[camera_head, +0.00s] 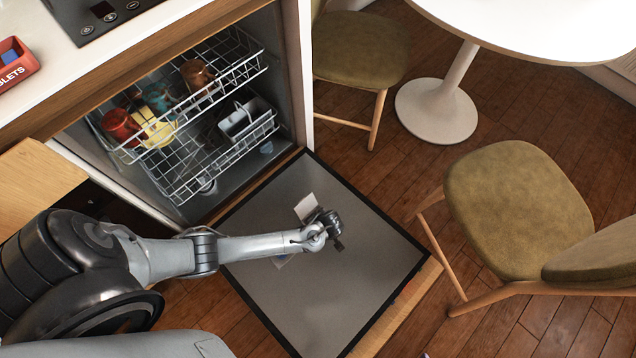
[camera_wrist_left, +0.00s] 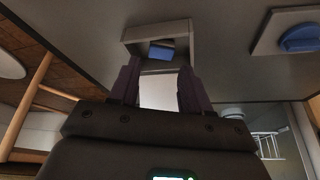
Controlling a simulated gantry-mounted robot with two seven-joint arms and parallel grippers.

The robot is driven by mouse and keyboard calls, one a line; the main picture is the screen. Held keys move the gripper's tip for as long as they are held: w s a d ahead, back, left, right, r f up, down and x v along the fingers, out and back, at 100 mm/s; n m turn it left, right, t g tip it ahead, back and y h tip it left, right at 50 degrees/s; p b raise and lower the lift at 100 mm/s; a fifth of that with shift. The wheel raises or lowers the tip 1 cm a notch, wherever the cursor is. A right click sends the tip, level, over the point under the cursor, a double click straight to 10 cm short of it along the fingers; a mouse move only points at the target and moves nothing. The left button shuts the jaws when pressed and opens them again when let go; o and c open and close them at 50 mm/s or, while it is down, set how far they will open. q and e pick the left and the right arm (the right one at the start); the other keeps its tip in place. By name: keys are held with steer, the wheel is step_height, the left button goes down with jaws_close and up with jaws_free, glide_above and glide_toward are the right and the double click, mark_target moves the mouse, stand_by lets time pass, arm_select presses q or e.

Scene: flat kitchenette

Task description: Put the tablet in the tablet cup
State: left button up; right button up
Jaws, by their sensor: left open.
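The tablet cup (camera_wrist_left: 188,40) is a grey square-rimmed recess in the lowered dishwasher door. In the left wrist view a blue block, apparently a tablet (camera_wrist_left: 161,53), lies inside it. A pale flat panel, apparently the cup's lid (camera_wrist_left: 158,91), shows between my fingers; it also shows as a pale plate in the head view (camera_head: 306,206). My left gripper (camera_head: 330,229) is open, low over the door, its fingertips (camera_wrist_left: 159,66) close to the cup's near side. Whether the fingers touch the panel cannot be told. In the head view my gripper hides the cup. My right gripper is out of view.
The dishwasher door (camera_head: 350,290) lies open. A round blue cap (camera_wrist_left: 300,39) sits on it beside the cup. Wire racks (camera_head: 180,165) hold mugs and dishes. A red tablets box (camera_head: 15,65) stands on the counter. A chair (camera_head: 520,210) stands right of the door.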

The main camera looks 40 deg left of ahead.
arm_select(q)
steer(key=s+d+r+m+h+p, duration=0.2)
steer(key=s+d+r+m, duration=0.15)
steer(key=r, duration=0.45)
steer(key=s+d+r+m+h+p, duration=0.1)
steer(key=s+d+r+m+p, duration=0.15)
steer(key=d+r, duration=0.4)
steer(key=s+a+r+m+t, duration=0.1)
steer(key=s+a+r+m, duration=0.2)
steer(key=r, duration=0.6)
steer(key=s+a+r+m+h, duration=0.1)
steer(key=s+a+r+m, duration=0.3)
steer(key=r, duration=0.5)
steer(key=shift+a+m+t, duration=0.3)
steer(key=shift+m+t, duration=0.1)
steer(key=shift+m, duration=0.8)
steer(key=shift+r, duration=0.25)
